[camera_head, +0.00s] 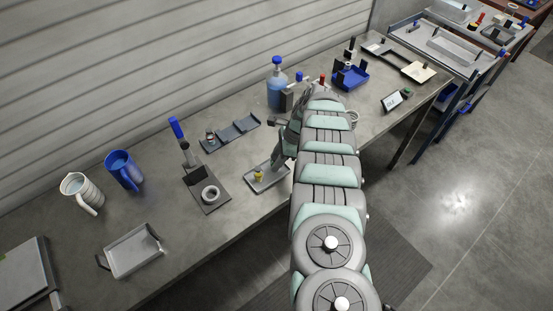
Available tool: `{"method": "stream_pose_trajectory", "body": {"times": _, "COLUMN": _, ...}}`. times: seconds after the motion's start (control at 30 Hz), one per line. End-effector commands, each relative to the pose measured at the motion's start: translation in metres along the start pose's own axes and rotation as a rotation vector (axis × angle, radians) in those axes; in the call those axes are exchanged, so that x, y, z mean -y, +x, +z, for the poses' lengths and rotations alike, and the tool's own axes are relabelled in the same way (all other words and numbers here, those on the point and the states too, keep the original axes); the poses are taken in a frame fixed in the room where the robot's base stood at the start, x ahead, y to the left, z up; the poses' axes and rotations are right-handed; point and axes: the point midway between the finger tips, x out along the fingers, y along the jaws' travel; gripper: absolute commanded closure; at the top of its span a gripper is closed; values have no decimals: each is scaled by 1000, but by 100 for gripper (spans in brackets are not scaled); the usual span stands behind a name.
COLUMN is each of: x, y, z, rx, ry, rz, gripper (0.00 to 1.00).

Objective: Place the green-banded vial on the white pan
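My gripper (277,163) points down over a small grey tray (265,186) near the middle of the bench. A small yellow-topped item (259,175) stands in that tray, just left of the fingertips and seemingly apart from them. The fingers are too small and partly hidden by my arm to show their opening. A small vial-like item (210,135) stands at the left end of a dark sectioned rack (232,134); I cannot make out a green band on it. A pale, cream-white square pan (418,72) lies at the right end of a dark frame at the bench's far right.
A blue-handled stand with a ring (208,192) is left of the tray. A blue bottle (277,88), blue bin (352,78) and small display (391,100) stand beyond or right of my arm. Jugs (122,170) and a metal pan (133,251) are at left.

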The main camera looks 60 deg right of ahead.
Motion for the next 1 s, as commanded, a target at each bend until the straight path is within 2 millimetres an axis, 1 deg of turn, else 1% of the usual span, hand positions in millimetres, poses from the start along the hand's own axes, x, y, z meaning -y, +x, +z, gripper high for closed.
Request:
{"method": "stream_pose_trajectory", "body": {"times": 0.03, "x": 0, "y": 0, "z": 0, "rx": 0, "ry": 0, "rz": 0, "gripper": 59}}
{"method": "stream_pose_trajectory", "body": {"times": 0.13, "x": 0, "y": 0, "z": 0, "rx": 0, "ry": 0, "rz": 0, "gripper": 51}}
{"method": "stream_pose_trajectory", "body": {"times": 0.17, "x": 0, "y": 0, "z": 0, "rx": 0, "ry": 0, "rz": 0, "gripper": 51}}
{"method": "stream_pose_trajectory", "body": {"times": 0.4, "x": 0, "y": -1, "z": 0, "rx": 0, "ry": 0, "rz": 0, "gripper": 51}}
{"method": "stream_pose_trajectory", "body": {"times": 0.57, "x": 1, "y": -10, "z": 2, "rx": 0, "ry": 0, "rz": -1, "gripper": 51}}
{"method": "stream_pose_trajectory", "body": {"times": 0.67, "x": 0, "y": -24, "z": 3, "rx": 1, "ry": 1, "rz": 0, "gripper": 51}}
{"method": "stream_pose_trajectory", "body": {"times": 0.9, "x": 3, "y": -76, "z": 4, "rx": 1, "ry": -2, "rz": -8, "gripper": 51}}
{"method": "stream_pose_trajectory", "body": {"times": 1.0, "x": 1, "y": -94, "z": 2, "rx": 1, "ry": 0, "rz": -4, "gripper": 51}}
